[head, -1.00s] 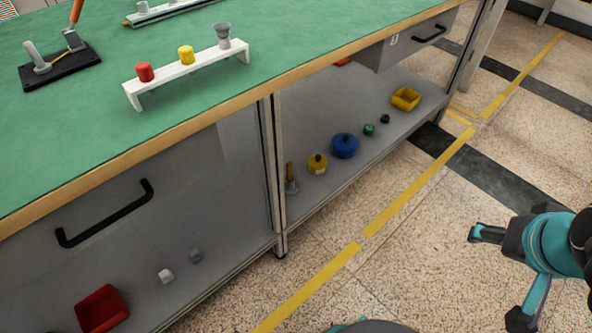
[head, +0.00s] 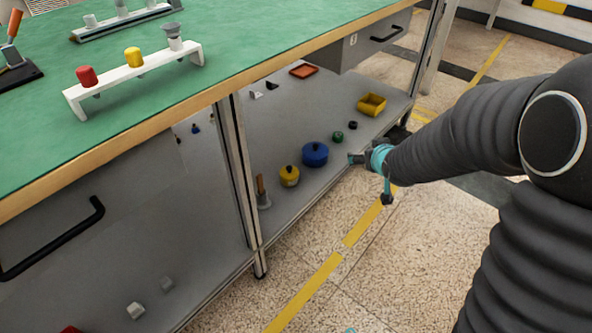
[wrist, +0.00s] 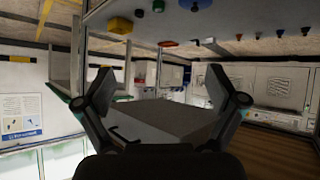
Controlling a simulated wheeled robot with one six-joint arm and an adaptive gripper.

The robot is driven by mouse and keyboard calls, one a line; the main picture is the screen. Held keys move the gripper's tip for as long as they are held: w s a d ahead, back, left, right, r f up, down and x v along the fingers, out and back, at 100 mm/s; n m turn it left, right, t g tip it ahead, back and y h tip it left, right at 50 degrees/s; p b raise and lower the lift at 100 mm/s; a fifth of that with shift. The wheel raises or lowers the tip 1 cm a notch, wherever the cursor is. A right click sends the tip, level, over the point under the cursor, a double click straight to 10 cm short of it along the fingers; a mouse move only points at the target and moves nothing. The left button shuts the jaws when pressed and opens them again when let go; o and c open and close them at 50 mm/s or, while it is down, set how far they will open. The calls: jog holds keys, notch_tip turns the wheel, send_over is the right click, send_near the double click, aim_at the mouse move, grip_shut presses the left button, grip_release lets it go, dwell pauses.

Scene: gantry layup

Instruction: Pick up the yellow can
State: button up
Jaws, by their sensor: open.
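A squat yellow can (head: 289,176) with a black knob stands upright on the grey lower shelf (head: 285,205) in the head view, left of a larger blue can (head: 315,154). Another yellow piece (head: 132,57), a small cylinder, sits in a white rack (head: 135,77) on the bench top. My gripper (head: 355,159) is at the shelf's front edge, to the right of the blue can and apart from the yellow can. In the wrist view my gripper (wrist: 158,88) has its fingers spread with nothing between them.
The green bench top (head: 245,62) overhangs the shelf. A metal post (head: 237,180) stands left of the yellow can, with a wooden-handled tool (head: 262,192) between them. A green item (head: 337,137) and a yellow bin (head: 371,105) lie farther right. The floor in front is clear.

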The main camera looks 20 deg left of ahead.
jog(key=w+a+f+n+y+b, duration=0.1)
jog(key=w+a+f+n+y, duration=0.1)
jog(key=a+f, duration=0.7)
jog(key=n+y+b, duration=0.1)
jog(key=y+b, duration=0.1)
jog(key=y, duration=0.2)
send_near(293, 181)
jog(key=x, duration=0.6)
jog(key=shift+w+a+r, duration=0.2)
jog(key=shift+w+r, duration=0.1)
jog(key=shift+w, duration=0.05)
jog(key=x, duration=0.2)
jog(key=b+x, duration=0.1)
jog(key=x, duration=0.1)
jog(key=shift+a+f, duration=0.1)
jog(key=shift+f, duration=0.35)
jog(key=shift+w+a+f, duration=0.2)
jog(key=shift+w+a, duration=0.15)
jog(key=shift+c, duration=0.2)
jog(key=c, duration=1.6)
grip_shut()
